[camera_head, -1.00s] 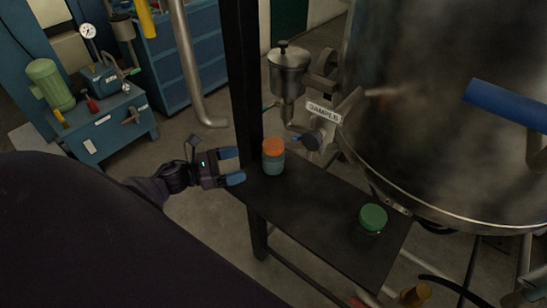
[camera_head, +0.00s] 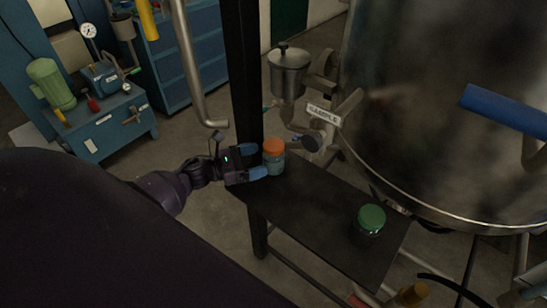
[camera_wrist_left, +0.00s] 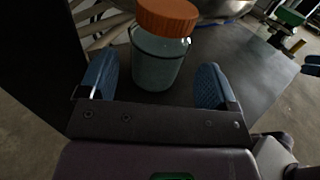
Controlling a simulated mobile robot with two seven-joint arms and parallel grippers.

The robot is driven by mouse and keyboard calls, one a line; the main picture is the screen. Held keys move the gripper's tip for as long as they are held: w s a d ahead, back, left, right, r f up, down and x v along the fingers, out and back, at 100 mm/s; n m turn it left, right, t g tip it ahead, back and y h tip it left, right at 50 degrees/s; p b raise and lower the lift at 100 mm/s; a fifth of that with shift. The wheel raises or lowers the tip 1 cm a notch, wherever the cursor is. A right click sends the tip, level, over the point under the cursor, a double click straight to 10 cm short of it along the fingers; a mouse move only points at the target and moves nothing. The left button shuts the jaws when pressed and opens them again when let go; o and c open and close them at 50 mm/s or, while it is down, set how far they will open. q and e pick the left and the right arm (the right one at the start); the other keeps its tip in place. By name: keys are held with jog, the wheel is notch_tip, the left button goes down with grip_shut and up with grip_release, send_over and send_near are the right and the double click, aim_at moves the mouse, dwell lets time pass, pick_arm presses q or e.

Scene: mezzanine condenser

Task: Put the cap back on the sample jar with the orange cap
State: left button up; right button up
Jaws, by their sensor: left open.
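The sample jar (camera_head: 273,162) stands upright at the far left end of the dark shelf, with its orange cap (camera_head: 273,146) sitting on top. In the left wrist view the jar (camera_wrist_left: 157,68) is greenish and see-through, and the orange cap (camera_wrist_left: 167,17) is on its mouth; I cannot tell whether it is screwed down. My left gripper (camera_head: 257,161) is open, its blue fingers pointing at the jar. In the wrist view the fingers (camera_wrist_left: 157,84) stand on either side of the jar's lower body, with gaps at both sides.
A second jar with a green cap (camera_head: 371,217) stands near the right end of the shelf (camera_head: 310,210). A sampling valve (camera_head: 313,141) and a metal pot (camera_head: 289,72) are just behind the orange-capped jar. A black post (camera_head: 243,80) rises at its left. The shelf's middle is clear.

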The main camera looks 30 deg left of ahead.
aim_at(272, 155)
pick_arm(q)
jog(key=p+x, duration=0.1)
jog(key=x, duration=0.3)
jog(key=shift+w+d+r, duration=0.15)
jog(key=shift+w+d, duration=0.1)
jog(key=shift+w, duration=0.05)
jog(key=shift+w+d, duration=0.15)
pick_arm(e)
jog(key=shift+w+r, duration=0.25)
jog(key=shift+r, duration=0.35)
jog(key=shift+w+r, duration=0.2)
jog(key=shift+r, duration=0.35)
pick_arm(q)
jog(key=c, duration=0.8)
jog(key=shift+c, duration=0.2)
pick_arm(e)
jog(key=shift+s+d+f, duration=0.1)
jog(key=shift+s+f, duration=0.25)
jog(key=shift+s, duration=0.15)
